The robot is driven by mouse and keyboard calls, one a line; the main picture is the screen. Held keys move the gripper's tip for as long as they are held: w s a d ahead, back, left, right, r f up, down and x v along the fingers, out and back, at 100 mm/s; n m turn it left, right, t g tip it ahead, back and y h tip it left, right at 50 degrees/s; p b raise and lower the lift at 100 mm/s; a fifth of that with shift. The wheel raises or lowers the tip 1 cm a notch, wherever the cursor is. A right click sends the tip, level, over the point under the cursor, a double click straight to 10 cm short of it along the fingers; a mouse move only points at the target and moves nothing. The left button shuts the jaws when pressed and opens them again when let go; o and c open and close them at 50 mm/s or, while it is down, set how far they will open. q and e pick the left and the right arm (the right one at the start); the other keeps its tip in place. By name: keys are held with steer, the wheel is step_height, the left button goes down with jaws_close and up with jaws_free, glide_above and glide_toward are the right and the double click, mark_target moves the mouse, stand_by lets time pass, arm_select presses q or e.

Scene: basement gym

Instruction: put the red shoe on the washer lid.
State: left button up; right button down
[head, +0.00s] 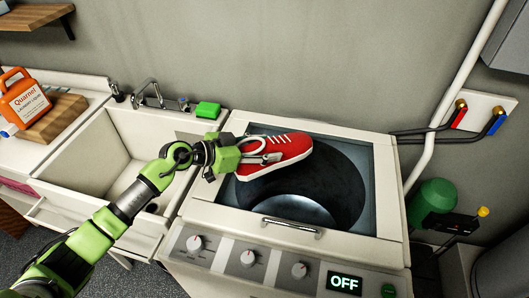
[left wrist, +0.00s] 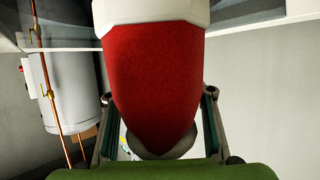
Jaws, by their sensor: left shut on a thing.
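The red shoe (head: 278,153) has a white sole and white laces. My left gripper (head: 262,158) is shut on it at its left end and holds it over the washer lid (head: 355,222). The lid has a dark see-through window and a metal handle at its front edge. Whether the shoe touches the lid is hard to tell. In the left wrist view the red shoe (left wrist: 155,85) fills the middle, between the two fingers of the left gripper (left wrist: 157,130). My right gripper is not in view.
A white sink (head: 115,165) with a tap stands left of the washer, with a green sponge (head: 207,110) on its back edge. An orange detergent bottle (head: 24,101) stands far left. Hoses and a pipe (head: 450,90) run at the right. The lid's right part is clear.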

arm_select(q)
step_height(320, 180, down, 2)
stand_by(0.4)
steer(key=o, duration=1.3)
steer(key=shift+f, duration=0.2)
steer(key=shift+s, duration=0.1)
steer(key=shift+r, duration=0.15)
